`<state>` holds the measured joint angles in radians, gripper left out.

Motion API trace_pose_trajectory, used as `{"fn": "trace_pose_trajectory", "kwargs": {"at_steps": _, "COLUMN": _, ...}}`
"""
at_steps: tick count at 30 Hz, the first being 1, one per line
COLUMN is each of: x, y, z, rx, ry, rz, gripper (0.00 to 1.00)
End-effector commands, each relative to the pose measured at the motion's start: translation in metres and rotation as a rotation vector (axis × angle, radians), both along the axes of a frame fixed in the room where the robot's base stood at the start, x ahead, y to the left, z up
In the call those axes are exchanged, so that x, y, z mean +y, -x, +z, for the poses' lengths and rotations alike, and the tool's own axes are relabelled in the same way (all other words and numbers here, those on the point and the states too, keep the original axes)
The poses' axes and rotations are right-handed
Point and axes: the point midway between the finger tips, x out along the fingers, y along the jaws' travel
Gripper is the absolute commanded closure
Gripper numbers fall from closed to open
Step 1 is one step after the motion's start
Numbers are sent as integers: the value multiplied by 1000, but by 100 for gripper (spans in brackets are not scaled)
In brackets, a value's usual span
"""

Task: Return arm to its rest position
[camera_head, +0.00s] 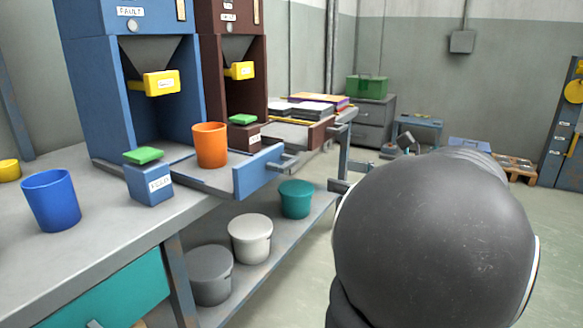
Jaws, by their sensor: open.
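A large dark grey rounded link of my own arm (435,240) fills the lower right of the head view, close to the camera. My gripper cannot be made out; the arm link hides what is behind it. The arm link stands to the right of the workbench (75,260) in the picture and covers part of the floor and the far end of the bench. Nothing held shows in this view.
A blue machine (90,95) and a brown machine (209,80) stand on the bench. An orange cup (210,145) sits on the blue machine's tray; a blue cup (51,200) stands left. Buckets (250,238) fill the lower shelf. Floor (310,285) is clear between bench and arm.

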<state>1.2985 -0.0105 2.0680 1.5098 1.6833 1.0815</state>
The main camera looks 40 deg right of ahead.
Motion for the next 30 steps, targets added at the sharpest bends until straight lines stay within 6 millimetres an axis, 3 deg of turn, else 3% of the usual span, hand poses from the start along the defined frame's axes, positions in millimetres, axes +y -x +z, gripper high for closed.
{"fn": "trace_pose_trajectory", "kwargs": {"at_steps": 7, "x": 4, "y": -2, "z": -1, "rx": 5, "ry": 9, "rz": 7, "gripper": 0}}
{"fn": "trace_pose_trajectory", "kwargs": {"at_steps": 10, "x": 22, "y": -11, "z": -7, "rx": 37, "ry": 61, "rz": 47, "gripper": 0}}
{"fn": "trace_pose_trajectory", "kwargs": {"at_steps": 15, "x": 91, "y": -30, "z": -36, "rx": 141, "ry": 294, "rz": 216, "gripper": 0}}
{"fn": "trace_pose_trajectory", "kwargs": {"at_steps": 19, "x": 148, "y": -31, "z": -66, "rx": 206, "ry": 544, "rz": 392, "gripper": 0}}
{"fn": "trace_pose_trajectory", "kwargs": {"at_steps": 24, "x": 204, "y": -17, "z": -99, "rx": 226, "ry": 896, "rz": 633, "gripper": 0}}
{"fn": "trace_pose_trajectory", "kwargs": {"at_steps": 30, "x": 243, "y": 10, "z": -128, "rx": 160, "ry": 1337, "rz": 932, "gripper": 0}}
